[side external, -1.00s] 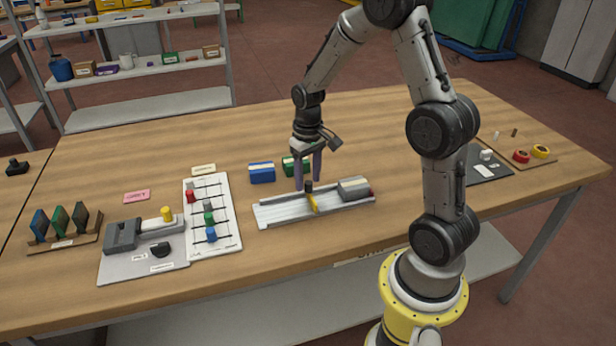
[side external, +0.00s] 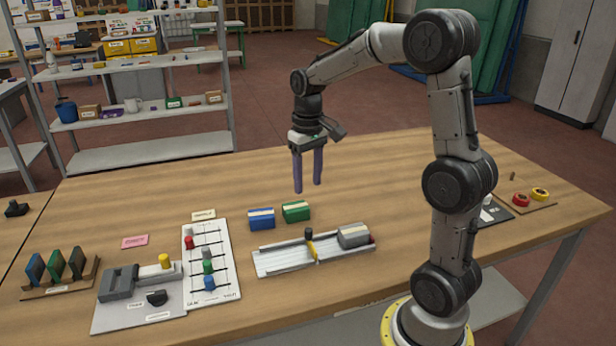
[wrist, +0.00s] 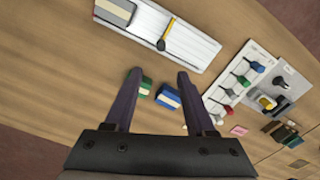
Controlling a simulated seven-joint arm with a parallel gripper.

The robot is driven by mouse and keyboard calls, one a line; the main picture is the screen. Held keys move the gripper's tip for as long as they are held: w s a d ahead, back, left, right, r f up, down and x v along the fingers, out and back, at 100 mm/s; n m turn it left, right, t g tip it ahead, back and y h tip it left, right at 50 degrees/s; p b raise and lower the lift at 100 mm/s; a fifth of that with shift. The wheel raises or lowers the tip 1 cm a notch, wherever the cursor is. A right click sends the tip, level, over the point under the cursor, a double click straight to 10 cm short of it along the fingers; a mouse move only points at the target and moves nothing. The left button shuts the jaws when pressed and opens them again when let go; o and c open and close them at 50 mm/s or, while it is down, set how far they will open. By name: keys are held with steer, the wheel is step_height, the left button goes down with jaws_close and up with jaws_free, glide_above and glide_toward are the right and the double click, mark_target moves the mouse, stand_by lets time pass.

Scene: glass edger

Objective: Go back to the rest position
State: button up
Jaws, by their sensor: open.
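My gripper (side external: 308,170) is open and empty, held well above the table behind the white tray-like rail. In the wrist view its two fingers (wrist: 157,98) point down with a gap between them. The white rail (side external: 285,261) carries a grey block (side external: 354,236) at its right end and a yellow lever (side external: 312,250) with a dark knob (side external: 308,233) near its middle. A blue block (side external: 261,219) and a green block (side external: 296,211) stand behind the rail. They show below the fingers in the wrist view, the blue one (wrist: 168,97) near the right finger.
A white board with coloured knobs (side external: 226,235), a grey fixture (side external: 118,283) and a rack of upright plates (side external: 57,267) stand at the left. The wooden table behind the blocks (side external: 220,180) is clear.

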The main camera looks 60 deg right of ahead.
steer(key=shift+r, duration=0.25)
steer(key=s+a+r+n+t, duration=0.3)
steer(key=s+a+r, duration=0.2)
steer(key=a+r, duration=0.35)
steer(key=s+a+f+t, duration=0.1)
steer(key=s+a+f, duration=0.1)
steer(key=s, duration=0.3)
steer(key=s+a+f+n+t, duration=0.1)
steer(key=s+a+f, duration=0.1)
steer(key=s+a, duration=0.2)
steer(key=shift+s+a+f+n+t, duration=0.3)
steer(key=shift+s+a+f, duration=0.05)
steer(key=shift+s, duration=0.9)
